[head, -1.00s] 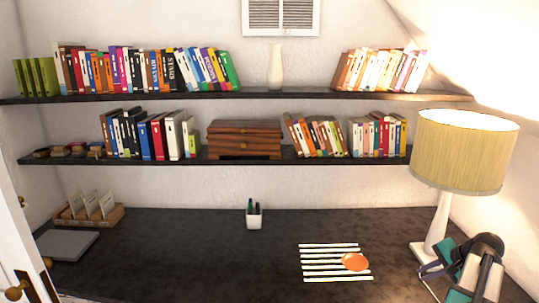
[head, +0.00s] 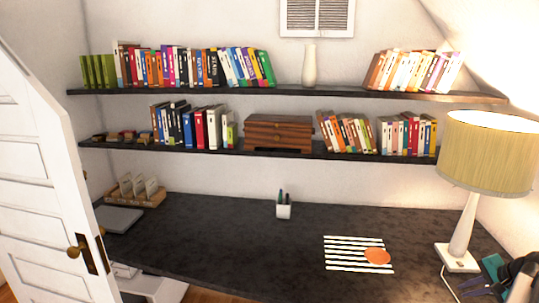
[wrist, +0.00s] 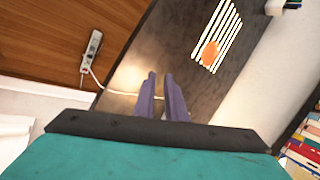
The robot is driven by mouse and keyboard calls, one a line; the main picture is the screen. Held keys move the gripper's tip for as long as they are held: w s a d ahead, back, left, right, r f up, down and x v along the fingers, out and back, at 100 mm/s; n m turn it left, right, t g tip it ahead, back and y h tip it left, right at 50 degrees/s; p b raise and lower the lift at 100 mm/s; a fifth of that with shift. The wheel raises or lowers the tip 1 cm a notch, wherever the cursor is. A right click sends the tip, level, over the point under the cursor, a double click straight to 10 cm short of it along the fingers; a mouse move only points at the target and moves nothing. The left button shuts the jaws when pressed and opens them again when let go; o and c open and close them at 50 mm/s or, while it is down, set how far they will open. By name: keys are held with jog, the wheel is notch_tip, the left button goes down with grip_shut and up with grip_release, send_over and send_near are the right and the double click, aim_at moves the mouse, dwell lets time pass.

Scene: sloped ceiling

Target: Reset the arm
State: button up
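My arm (head: 497,277) shows at the lower right corner of the head view, beside the lamp base, with teal and dark parts cut off by the picture edge. In the wrist view, my gripper (wrist: 160,76) shows two grey-purple fingers with a narrow gap between their tips. It is empty and points over the dark desk edge.
The dark desk (head: 230,235) is mostly clear. It bears a striped paper with an orange disc (head: 377,256), a pen cup (head: 283,210) and a lamp (head: 485,155). A white door (head: 45,190) stands at the left. A power strip (wrist: 92,45) lies on the wooden floor.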

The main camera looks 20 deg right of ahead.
jog(key=w+a+f+n+g+y+b, duration=0.1)
jog(key=w+a+f+n+y, duration=0.1)
jog(key=w+a+f, duration=0.6)
jog(key=w+a+f+n+g+y+b, duration=0.1)
jog(key=w+a+f+b, duration=0.1)
jog(key=w+a+f, duration=0.55)
jog(key=s+a+f+n+g+y+b, duration=0.1)
jog(key=a+f+n+g, duration=0.1)
jog(key=a+f, duration=0.8)
jog(key=a+f+n+g+y+b, duration=0.15)
jog(key=a+f, duration=0.35)
jog(key=a, duration=0.9)
jog(key=s+a+f+n+g+h+b, duration=0.1)
jog(key=s+a+f+n+g+b, duration=0.1)
jog(key=s+a+f, duration=0.55)
jog(key=s+a+f+n+g+b, duration=0.1)
jog(key=s+a+f+n+g, duration=0.3)
jog(key=a+f, duration=0.5)
jog(key=s+a+f+n+h, duration=0.1)
jog(key=s+f+n+h, duration=0.1)
jog(key=s, duration=0.5)
jog(key=s+a+f+n+h+b, duration=0.1)
jog(key=s+f+n+h, duration=0.1)
jog(key=s, duration=0.6)
jog(key=shift+s+f+n+g, duration=0.4)
jog(key=shift+f+n, duration=0.35)
jog(key=shift+f, duration=0.5)
